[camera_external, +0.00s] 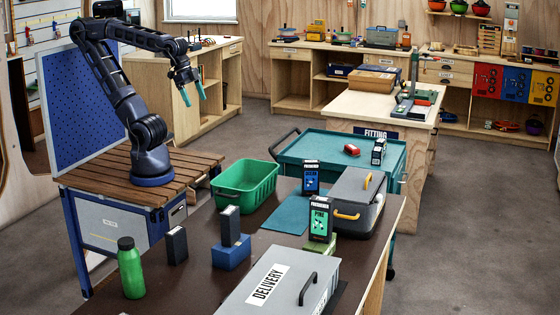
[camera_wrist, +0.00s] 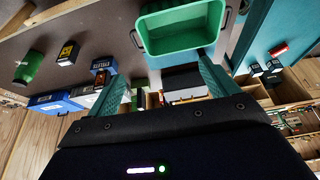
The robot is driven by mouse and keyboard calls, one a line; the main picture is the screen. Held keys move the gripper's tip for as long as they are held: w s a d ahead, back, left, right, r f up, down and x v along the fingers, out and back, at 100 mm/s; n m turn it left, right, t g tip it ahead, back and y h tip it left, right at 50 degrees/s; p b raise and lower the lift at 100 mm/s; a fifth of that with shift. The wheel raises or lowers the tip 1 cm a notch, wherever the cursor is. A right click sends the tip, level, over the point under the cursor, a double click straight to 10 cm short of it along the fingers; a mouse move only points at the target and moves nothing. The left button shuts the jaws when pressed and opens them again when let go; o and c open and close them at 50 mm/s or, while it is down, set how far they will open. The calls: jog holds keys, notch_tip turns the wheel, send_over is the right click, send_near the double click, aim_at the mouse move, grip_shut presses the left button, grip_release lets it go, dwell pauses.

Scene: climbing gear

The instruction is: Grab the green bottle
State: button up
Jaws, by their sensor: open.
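The green bottle (camera_external: 131,268) stands upright at the left front of the dark table, with a dark cap. In the wrist view the green bottle (camera_wrist: 29,68) shows at the far left, well away from the fingers. My gripper (camera_external: 193,94) is raised in the air over the floor beyond the wooden slatted stand, pointing down and apart from the bottle. Its two teal fingers are spread and nothing shows between them. In the wrist view my gripper (camera_wrist: 160,85) has a finger at each side, with the green bin beyond.
A green bin (camera_external: 245,197), dark boxes (camera_external: 177,246), a blue box (camera_external: 231,253) and a grey delivery case (camera_external: 278,300) share the dark table (camera_external: 196,291). A grey toolbox (camera_external: 356,204) stands at its right. The table around the bottle is fairly clear, with one dark box nearby.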

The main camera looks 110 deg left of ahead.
jog(key=w+d+m+h, duration=0.1)
jog(key=w+d+m, duration=0.2)
jog(key=w+d, duration=1)
jog(key=m+g+h, duration=0.2)
jog(key=m, duration=0.4)
send_near(128, 255)
jog(key=s+a+f, duration=0.1)
jog(key=s+a, duration=0.2)
jog(key=x, duration=0.5)
jog(key=shift+w+f, duration=0.25)
jog(key=shift+w, duration=0.05)
jog(key=shift+w+d+x, duration=0.15)
jog(key=shift+d+x, duration=0.05)
jog(key=shift+x, duration=1.2)
jog(key=shift+w+d+x, duration=0.15)
jog(key=shift+d+x, duration=0.1)
jog(key=shift+x, duration=1.1)
jog(key=shift+r+t, duration=0.2)
jog(key=shift+t, duration=0.1)
jog(key=c, duration=1.6)
